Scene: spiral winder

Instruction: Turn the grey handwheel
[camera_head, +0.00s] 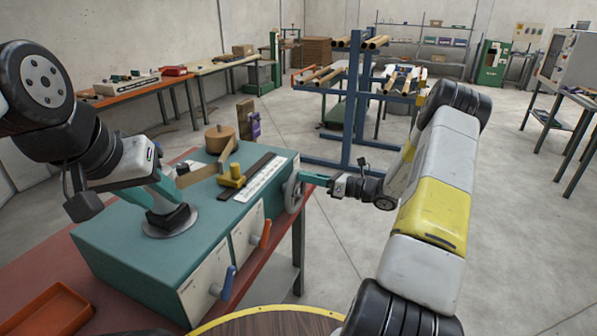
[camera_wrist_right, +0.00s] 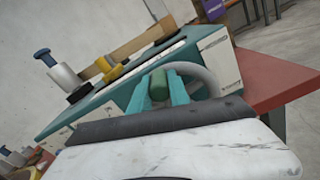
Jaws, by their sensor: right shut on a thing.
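Much of the wheel is hidden there. My left gripper (camera_head: 172,198) points down at a black hub on a grey disc (camera_head: 170,230) on the housing top. Its fingertips are too unclear to tell open from shut.
A blue lever (camera_head: 228,283) and an orange lever (camera_head: 265,234) are on the front face. A wooden roll (camera_head: 220,138) and a yellow knob (camera_head: 232,176) are on top. An orange tray (camera_head: 48,312) lies at lower left.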

